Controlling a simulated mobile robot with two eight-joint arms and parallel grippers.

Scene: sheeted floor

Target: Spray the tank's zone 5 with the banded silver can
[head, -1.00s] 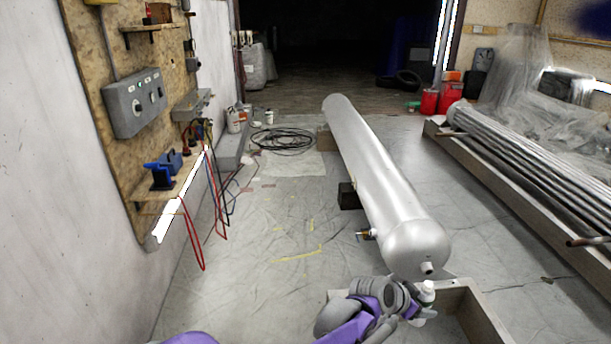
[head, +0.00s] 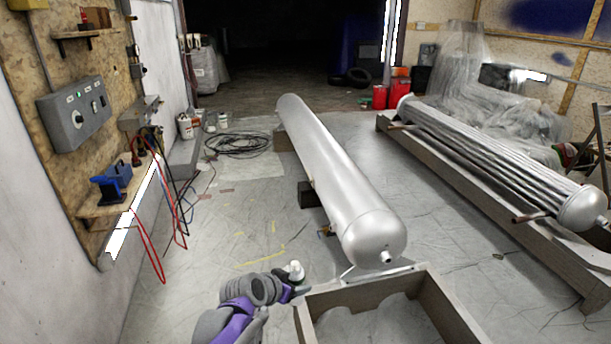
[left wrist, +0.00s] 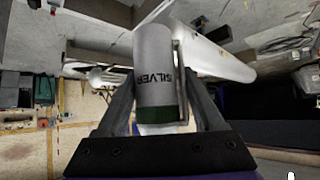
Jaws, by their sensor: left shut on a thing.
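My left gripper (head: 288,284) is near the bottom centre of the head view, left of and nearer than the tank's near end. It is shut on the silver can (left wrist: 153,65), whose pale top shows in the head view (head: 296,270). In the left wrist view the can sits between the fingers, with "SILVER" lettering and a dark green band. The tank (left wrist: 225,63) shows behind it there, apart from it. My right gripper is not in view.
An open wooden crate (head: 440,300) stands just right of my left gripper. A dark block (head: 308,194) sits beside the tank. A pipe bundle (head: 470,155) in a wooden frame lies at right. A coiled cable (head: 238,145) lies behind. Floor left of the tank is mostly clear.

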